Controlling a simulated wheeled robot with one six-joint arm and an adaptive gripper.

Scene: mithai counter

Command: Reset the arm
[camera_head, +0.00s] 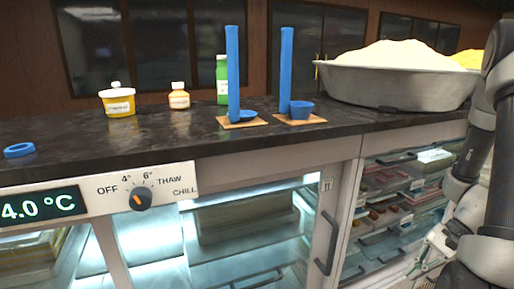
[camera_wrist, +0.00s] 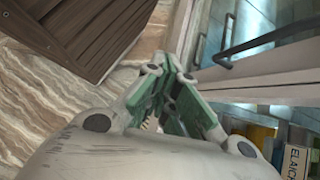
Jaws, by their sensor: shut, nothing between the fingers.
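My gripper (camera_wrist: 172,85) shows in the wrist view with its green-padded fingers brought together at the tips and nothing between them. In the head view my gripper (camera_head: 424,262) is low at the right, in front of the glass-fronted cabinet and below the counter top, partly hidden by my arm. My arm (camera_head: 478,165) hangs folded down along the right edge of the head view.
The dark counter top (camera_head: 170,134) carries two blue posts (camera_head: 234,75) on wooden bases, a large metal bowl (camera_head: 395,92) of pale powder, small jars (camera_head: 179,96) and a blue ring (camera_head: 19,150). A brown slatted box (camera_wrist: 85,30) stands on the floor.

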